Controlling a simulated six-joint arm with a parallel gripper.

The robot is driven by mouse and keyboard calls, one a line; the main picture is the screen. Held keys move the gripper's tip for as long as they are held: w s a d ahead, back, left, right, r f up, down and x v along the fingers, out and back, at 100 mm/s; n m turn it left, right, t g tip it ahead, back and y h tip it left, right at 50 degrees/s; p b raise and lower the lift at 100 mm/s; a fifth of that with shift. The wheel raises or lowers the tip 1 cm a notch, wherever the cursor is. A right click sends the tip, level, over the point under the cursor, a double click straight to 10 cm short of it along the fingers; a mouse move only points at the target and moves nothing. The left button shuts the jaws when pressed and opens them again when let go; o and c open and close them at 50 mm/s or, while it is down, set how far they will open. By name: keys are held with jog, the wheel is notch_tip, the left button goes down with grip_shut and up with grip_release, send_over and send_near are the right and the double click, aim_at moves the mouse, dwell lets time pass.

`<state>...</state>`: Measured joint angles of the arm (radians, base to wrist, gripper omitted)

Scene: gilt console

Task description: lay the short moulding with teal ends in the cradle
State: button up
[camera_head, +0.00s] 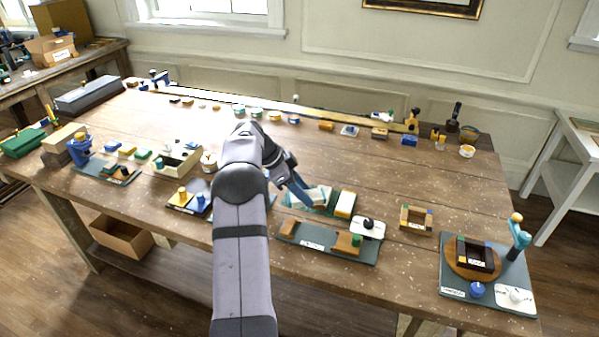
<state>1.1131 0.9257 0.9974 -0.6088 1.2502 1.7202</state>
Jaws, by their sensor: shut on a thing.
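My gripper (304,198) is low over the middle front of the table, its fingers at a pale piece with teal at its ends (321,196), which looks like the short moulding. The gripper is shut on it. The fingers and arm hide part of the piece, and I cannot tell whether it is clear of the teal tray (334,215) around it. A grey board in front carries two wooden blocks (288,229) with a gap between them; this looks like the cradle (315,244).
A yellow-and-white block (345,204) stands close right of the gripper. A white box with a black knob (368,228) is beside the cradle board. A small wooden frame (416,219) and a turntable board (447,281) stand farther right.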

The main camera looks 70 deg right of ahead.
jog(key=s+a+m+y, duration=0.3)
jog(key=a+m, duration=0.2)
jog(key=shift+s+f+m+g+p, duration=0.25)
jog(key=shift+s+m+g+p, duration=0.05)
jog(key=shift+m+g+p, duration=0.15)
jog(key=shift+f, duration=0.15)
jog(key=shift+f+b, duration=1.4)
jog(key=shift+f, duration=1.5)
jog(key=shift+f+b, duration=0.65)
jog(key=shift+f, duration=0.05)
jog(key=shift+f, duration=0.2)
jog(key=o, duration=1.1)
jog(key=shift+o, duration=0.2)
